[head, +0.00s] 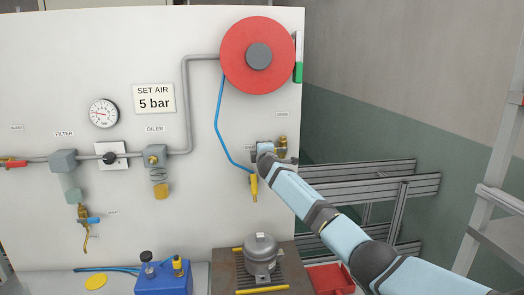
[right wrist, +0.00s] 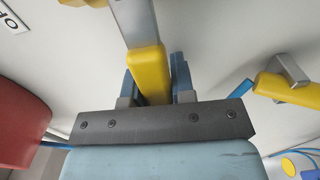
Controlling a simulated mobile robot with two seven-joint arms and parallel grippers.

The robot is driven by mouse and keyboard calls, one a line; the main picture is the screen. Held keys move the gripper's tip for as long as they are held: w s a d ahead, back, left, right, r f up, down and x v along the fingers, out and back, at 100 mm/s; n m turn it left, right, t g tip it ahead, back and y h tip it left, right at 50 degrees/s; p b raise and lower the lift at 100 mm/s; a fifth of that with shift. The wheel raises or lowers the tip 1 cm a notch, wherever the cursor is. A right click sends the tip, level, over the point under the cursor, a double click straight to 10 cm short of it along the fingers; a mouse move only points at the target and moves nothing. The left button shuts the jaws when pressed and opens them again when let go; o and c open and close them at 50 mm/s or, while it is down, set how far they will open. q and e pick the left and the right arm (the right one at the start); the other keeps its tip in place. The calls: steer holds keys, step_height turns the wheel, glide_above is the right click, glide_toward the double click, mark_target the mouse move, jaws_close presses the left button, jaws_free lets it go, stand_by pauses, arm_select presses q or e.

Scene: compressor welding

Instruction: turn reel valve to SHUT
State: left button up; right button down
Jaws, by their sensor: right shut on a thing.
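The reel valve is on the white panel below the red reel, and its brass fitting (head: 283,147) shows just right of my right gripper (head: 264,147). In the head view the gripper hides most of the valve's handle. In the right wrist view, a flat metal lever with a yellow grip (right wrist: 150,72) runs between the fingers of my right gripper (right wrist: 158,85), which is shut on it. A plate with the letters "OP" (right wrist: 12,18) is partly visible at upper left there. My left gripper is in neither view.
The red reel (head: 240,62) hangs above, with a blue hose (head: 219,125) leading to a yellow-handled tool (head: 254,187) close below my gripper. Metal rails (head: 375,170) lie to the right.

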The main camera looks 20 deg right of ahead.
steer(key=c, duration=1)
jaws_free()
steer(key=shift+f, duration=0.1)
steer(key=shift+o, duration=0.2)
steer(key=b+v, duration=0.1)
steer(key=v, duration=1.2)
steer(key=shift+s, duration=0.35)
steer(key=shift+a, duration=0.1)
steer(key=s+a+f+m+g+y, duration=0.1)
steer(key=s+a+f+y, duration=0.15)
steer(key=s+f, duration=0.55)
steer(key=s+a+f+m+g+y, duration=0.1)
steer(key=s+a+f, duration=0.3)
steer(key=f, duration=0.7)
steer(key=s+a+f+m+g+y, duration=0.25)
steer(key=s+f, duration=0.35)
steer(key=f, duration=0.4)
steer(key=s+a+f+m, duration=0.1)
steer(key=s+f, duration=0.3)
steer(key=s, duration=0.6)
steer(key=s+a+f+m+g, duration=0.1)
steer(key=s+f+m, duration=0.3)
steer(key=s, duration=0.7)
steer(key=s+a+f+m+g+y+p, duration=0.1)
steer(key=s+a+f+m, duration=0.2)
steer(key=s, duration=0.8)
steer(key=shift+f, duration=0.7)
